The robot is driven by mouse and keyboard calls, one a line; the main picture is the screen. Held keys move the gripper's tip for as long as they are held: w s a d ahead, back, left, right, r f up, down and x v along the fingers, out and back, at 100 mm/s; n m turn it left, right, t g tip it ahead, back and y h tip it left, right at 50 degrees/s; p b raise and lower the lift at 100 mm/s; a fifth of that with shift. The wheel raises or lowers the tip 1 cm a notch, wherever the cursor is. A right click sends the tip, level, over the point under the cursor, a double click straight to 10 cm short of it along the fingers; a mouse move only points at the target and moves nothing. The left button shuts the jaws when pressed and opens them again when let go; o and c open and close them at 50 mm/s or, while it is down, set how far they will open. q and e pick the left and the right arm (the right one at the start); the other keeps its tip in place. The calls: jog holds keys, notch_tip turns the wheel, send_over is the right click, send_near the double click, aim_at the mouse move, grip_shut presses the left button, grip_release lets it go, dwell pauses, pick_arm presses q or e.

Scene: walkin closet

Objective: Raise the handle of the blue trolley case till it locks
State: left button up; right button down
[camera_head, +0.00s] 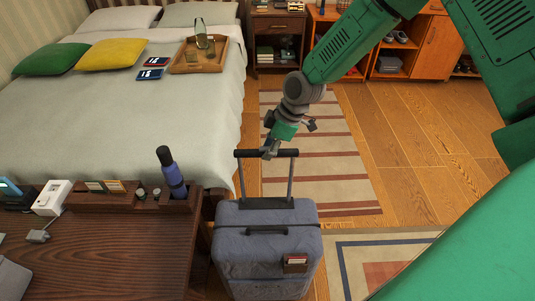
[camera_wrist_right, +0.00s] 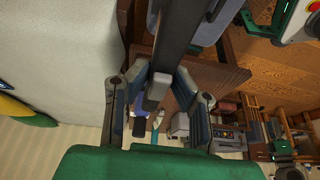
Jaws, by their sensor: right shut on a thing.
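The blue-grey trolley case (camera_head: 267,240) stands upright on the floor between the desk and the patterned rug. Its pull handle (camera_head: 251,154) is out above the case top, with two rods showing below a dark crossbar. My right gripper (camera_head: 271,149) comes down from above and is shut on the middle of the crossbar. In the right wrist view the dark handle bar (camera_wrist_right: 177,45) runs between the two fingers of my right gripper (camera_wrist_right: 162,84). Whether the handle is locked cannot be seen. My left gripper is not in view.
A dark wooden desk (camera_head: 120,250) with a blue bottle (camera_head: 171,173) in an organizer stands close left of the case. A bed (camera_head: 130,115) lies behind it. A striped rug (camera_head: 335,165) and open wooden floor (camera_head: 430,130) lie behind and right.

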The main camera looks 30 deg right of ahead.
notch_tip(320, 180, up, 4)
jog(key=shift+w+r+p, duration=0.1)
jog(key=shift+w+p, duration=0.05)
jog(key=shift+p, duration=0.85)
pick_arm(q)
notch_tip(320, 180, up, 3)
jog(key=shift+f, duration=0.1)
pick_arm(e)
jog(key=c, duration=1.4)
grip_release()
jog(key=shift+d, duration=0.1)
jog(key=shift+r, duration=0.1)
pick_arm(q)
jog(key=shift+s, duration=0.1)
pick_arm(e)
jog(key=v, duration=1.1)
jog(key=shift+d, duration=0.25)
jog(key=shift+r, duration=0.15)
